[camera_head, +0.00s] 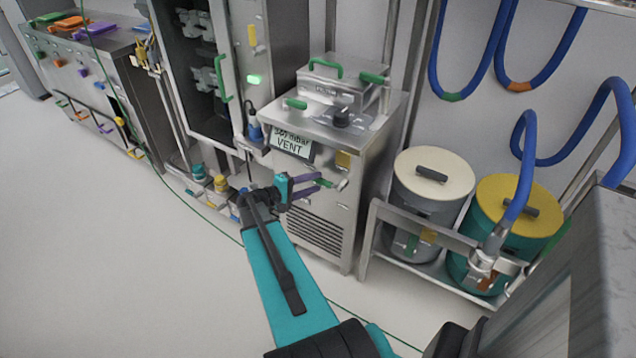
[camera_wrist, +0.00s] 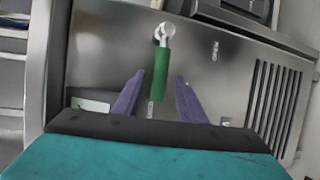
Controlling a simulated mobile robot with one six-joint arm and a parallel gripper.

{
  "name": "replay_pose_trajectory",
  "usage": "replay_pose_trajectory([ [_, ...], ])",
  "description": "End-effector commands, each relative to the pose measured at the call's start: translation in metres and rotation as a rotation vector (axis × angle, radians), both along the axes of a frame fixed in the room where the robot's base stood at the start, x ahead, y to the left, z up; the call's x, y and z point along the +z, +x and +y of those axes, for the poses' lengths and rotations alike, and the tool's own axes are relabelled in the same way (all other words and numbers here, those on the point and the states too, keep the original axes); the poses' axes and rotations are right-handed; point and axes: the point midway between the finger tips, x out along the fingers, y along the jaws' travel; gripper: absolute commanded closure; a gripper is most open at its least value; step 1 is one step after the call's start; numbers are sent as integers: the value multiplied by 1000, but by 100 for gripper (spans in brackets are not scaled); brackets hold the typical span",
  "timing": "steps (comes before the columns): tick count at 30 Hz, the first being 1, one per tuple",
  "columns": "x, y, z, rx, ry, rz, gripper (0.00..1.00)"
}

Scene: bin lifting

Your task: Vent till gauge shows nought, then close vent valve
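The display (camera_head: 292,143) on the front of the steel cabinet (camera_head: 345,205) reads "mbar" and "VENT"; its first digits are too small to read surely. A valve lever with a green handle (camera_wrist: 161,75) hangs from a silver pivot on a steel face in the wrist view. My gripper (camera_wrist: 158,88) has its two purple fingers on either side of this handle, with gaps on both sides. In the head view my gripper (camera_head: 326,184) is in front of the cabinet, below the display, with its fingers apart.
Two lidded drums, one cream (camera_head: 433,172) and one yellow (camera_head: 520,205), stand on a steel rack at right, with blue hoses above. An open tall cabinet (camera_head: 232,75) with a green handle stands left of the vent cabinet. The floor at left is mostly clear, with a thin green line across it.

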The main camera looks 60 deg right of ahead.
Motion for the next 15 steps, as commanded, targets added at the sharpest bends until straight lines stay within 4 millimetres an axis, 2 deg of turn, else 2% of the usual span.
replay_pose_trajectory([
  [6, -4, -10, -23, -2, 0, 0, 62],
  [15, -6, -14, -31, 0, 0, 0, 62],
])
